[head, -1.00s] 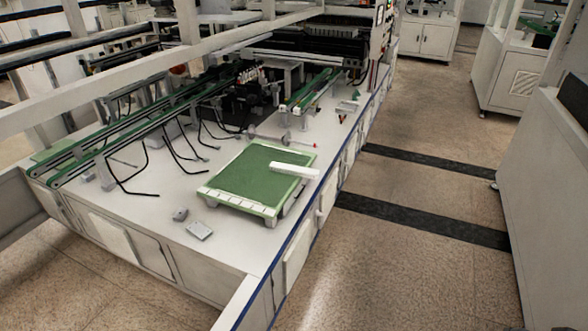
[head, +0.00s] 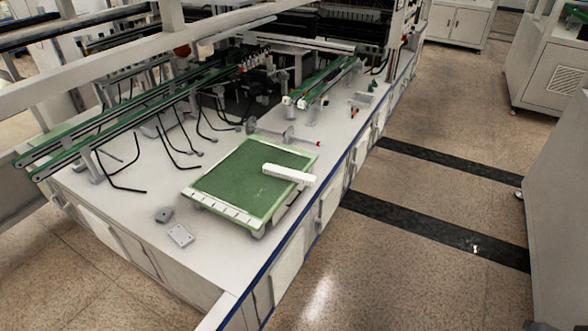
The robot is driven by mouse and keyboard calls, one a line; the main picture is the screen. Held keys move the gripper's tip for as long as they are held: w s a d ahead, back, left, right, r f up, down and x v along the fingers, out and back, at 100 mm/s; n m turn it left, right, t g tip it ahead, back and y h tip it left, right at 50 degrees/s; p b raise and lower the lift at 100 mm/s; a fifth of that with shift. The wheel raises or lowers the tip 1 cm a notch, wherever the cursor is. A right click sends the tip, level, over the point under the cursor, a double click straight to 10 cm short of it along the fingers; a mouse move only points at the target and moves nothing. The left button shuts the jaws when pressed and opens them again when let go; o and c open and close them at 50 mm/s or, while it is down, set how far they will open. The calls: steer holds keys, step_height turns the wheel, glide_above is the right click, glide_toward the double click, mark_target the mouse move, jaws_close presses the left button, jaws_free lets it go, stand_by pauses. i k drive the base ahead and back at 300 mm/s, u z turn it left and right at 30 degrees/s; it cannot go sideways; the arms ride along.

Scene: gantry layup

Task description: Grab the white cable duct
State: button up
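The white cable duct (head: 288,174) is a short white bar. It lies across the right part of a green board (head: 235,190) with a pale rim, and its right end reaches the board's right edge. The board stands on the white bench top near the bench's right edge. My gripper is not in view, and nothing is seen touching the duct.
The white bench (head: 120,220) has a blue right edge. A grey block (head: 164,215) and a light plate (head: 180,235) lie at its front. Green conveyor rails (head: 150,105) and black cables are at left. The floor (head: 400,240) at right is open, with dark strips.

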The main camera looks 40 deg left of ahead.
mark_target(292, 175)
steer(key=z, duration=0.05)
steer(key=i, duration=2.85)
steer(key=u, duration=2.4)
